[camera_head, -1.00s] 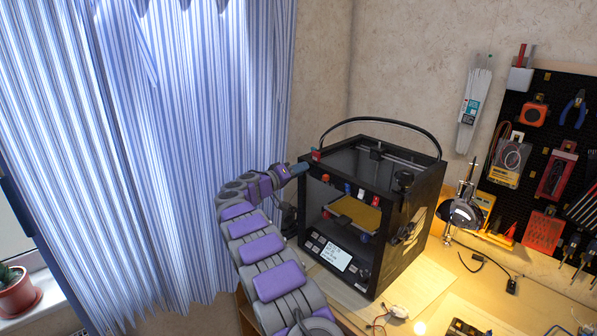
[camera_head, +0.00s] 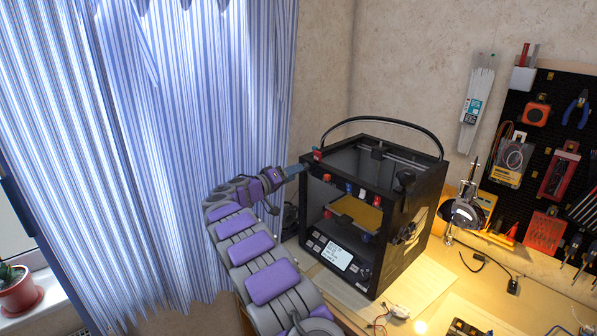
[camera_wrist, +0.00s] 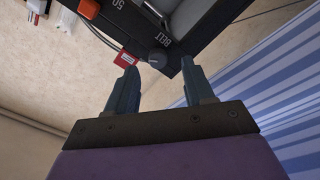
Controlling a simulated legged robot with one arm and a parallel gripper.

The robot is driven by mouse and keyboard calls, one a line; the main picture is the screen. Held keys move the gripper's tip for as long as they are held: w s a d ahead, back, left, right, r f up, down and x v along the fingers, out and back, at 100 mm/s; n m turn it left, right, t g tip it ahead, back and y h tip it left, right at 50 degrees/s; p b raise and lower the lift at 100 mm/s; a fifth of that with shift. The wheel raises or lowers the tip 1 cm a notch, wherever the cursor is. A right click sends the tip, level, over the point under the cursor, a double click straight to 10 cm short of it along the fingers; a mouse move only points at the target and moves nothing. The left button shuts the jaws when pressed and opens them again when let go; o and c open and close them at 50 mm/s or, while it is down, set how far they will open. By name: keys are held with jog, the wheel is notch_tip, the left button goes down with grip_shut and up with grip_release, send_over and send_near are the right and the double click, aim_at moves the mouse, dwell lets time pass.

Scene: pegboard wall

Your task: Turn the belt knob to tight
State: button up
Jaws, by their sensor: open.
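The belt knob (camera_wrist: 160,63) is a small dark round knob beside the white BELT lettering (camera_wrist: 175,46) on the black printer frame in the wrist view. My gripper (camera_wrist: 159,65) is open, with one blue-grey finger on each side of the knob. Gaps show between the fingertips and the knob; I cannot tell whether either touches. A red tag (camera_wrist: 125,60) sits close by the left fingertip. In the head view my gripper (camera_head: 301,168) reaches the upper left front corner of the black 3D printer (camera_head: 372,270). The knob is not discernible there.
A striped blue curtain (camera_head: 180,150) hangs to the left. A pegboard (camera_head: 540,150) with tools is at the right. A magnifier lamp (camera_head: 463,212) stands on the wooden bench right of the printer.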

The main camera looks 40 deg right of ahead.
jog(key=s+a+p, duration=0.1)
jog(key=a+p, duration=0.1)
jog(key=a, duration=1.1)
jog(key=shift+a, duration=0.3)
jog(key=shift+s+r, duration=0.1)
jog(key=shift+r, duration=0.05)
jog(key=s+a+r+n+g+y, duration=0.1)
jog(key=s+r+g+y, duration=0.15)
jog(key=s, duration=0.95)
jog(key=s+r+g+y, duration=0.2)
jog(key=s+y, duration=0.2)
jog(key=s, duration=0.9)
jog(key=s+a+f+n+y, duration=0.3)
jog(key=s+a+f+y, duration=0.2)
jog(key=s+a, duration=0.7)
jog(key=s+a+f+n+t+y, duration=0.1)
jog(key=s+a+f+n+y, duration=0.2)
jog(key=s+a, duration=1)
notch_tip(320, 180, down, 2)
jog(key=s+y, duration=0.2)
jog(key=y, duration=0.1)
jog(key=shift+s, duration=0.3)
jog(key=shift+c, duration=0.5)
